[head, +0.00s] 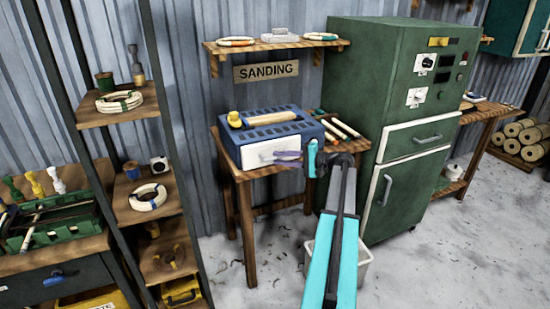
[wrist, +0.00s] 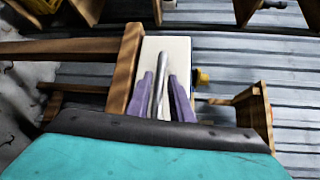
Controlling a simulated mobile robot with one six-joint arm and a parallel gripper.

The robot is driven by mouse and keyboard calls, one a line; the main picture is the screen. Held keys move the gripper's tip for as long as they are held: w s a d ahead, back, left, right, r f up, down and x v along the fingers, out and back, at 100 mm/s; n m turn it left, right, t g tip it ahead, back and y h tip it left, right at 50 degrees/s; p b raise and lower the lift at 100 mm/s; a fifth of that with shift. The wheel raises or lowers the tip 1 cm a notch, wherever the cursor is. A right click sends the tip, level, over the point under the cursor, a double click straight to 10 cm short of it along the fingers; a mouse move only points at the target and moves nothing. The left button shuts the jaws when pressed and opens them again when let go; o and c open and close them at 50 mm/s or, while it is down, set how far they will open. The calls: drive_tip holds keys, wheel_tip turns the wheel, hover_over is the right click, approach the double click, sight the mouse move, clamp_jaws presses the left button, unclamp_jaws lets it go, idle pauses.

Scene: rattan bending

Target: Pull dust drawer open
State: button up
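The dust drawer (head: 262,153) is the white front low on a blue sanding box, which stands on a wooden table. It looks closed in the head view. In the wrist view its white face (wrist: 176,50) lies straight ahead, with a grey bar handle (wrist: 160,82) on it. My gripper (head: 287,159) is at the drawer's front. Its two purple fingers (wrist: 163,92) stand on either side of the handle, apart, with narrow gaps showing. Contact with the handle cannot be made out. The handle is largely hidden by the fingers in the head view.
The blue box (head: 285,130) has a slotted top with a wooden-handled tool lying on it. Wooden sticks (head: 343,128) lie to its right. A green cabinet (head: 350,80) stands close on the right, a pale bin (head: 364,268) below. Open shelves (head: 112,116) stand left.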

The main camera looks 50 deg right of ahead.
drive_tip(key=shift+x, duration=1.15)
